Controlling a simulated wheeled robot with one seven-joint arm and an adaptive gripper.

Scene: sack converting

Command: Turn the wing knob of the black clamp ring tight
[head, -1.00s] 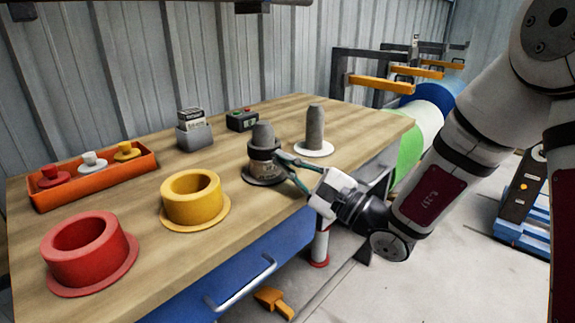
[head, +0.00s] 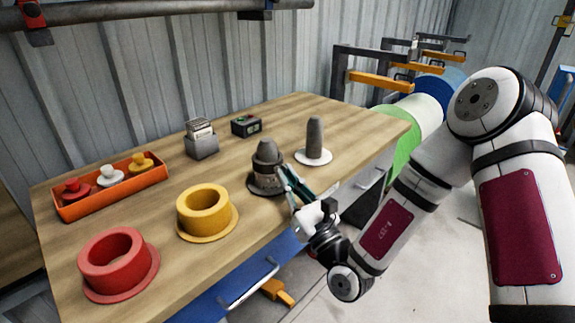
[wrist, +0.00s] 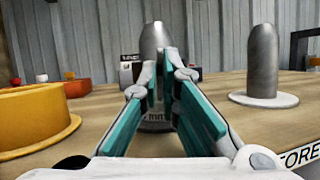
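The black clamp ring (head: 262,186) sits low around a grey tapered post (head: 267,152) near the bench's right front edge. My gripper (head: 284,178) reaches in from the right front, its fingertips at or very near the ring's right side. In the wrist view the teal finger pads (wrist: 172,90) lie close together towards their tips, with a narrow gap showing. The post (wrist: 153,42) rises just behind the tips, and the fingers cover most of the ring. The wing knob is hidden or too small to make out, so I cannot tell whether the pads grip it.
A second grey post (head: 315,135) on a white flange stands to the right. Yellow (head: 205,210) and red (head: 115,262) flanged rings stand to the left. An orange tray (head: 110,188) of small knobs, a grey card box (head: 201,142) and a black box (head: 246,125) stand behind.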

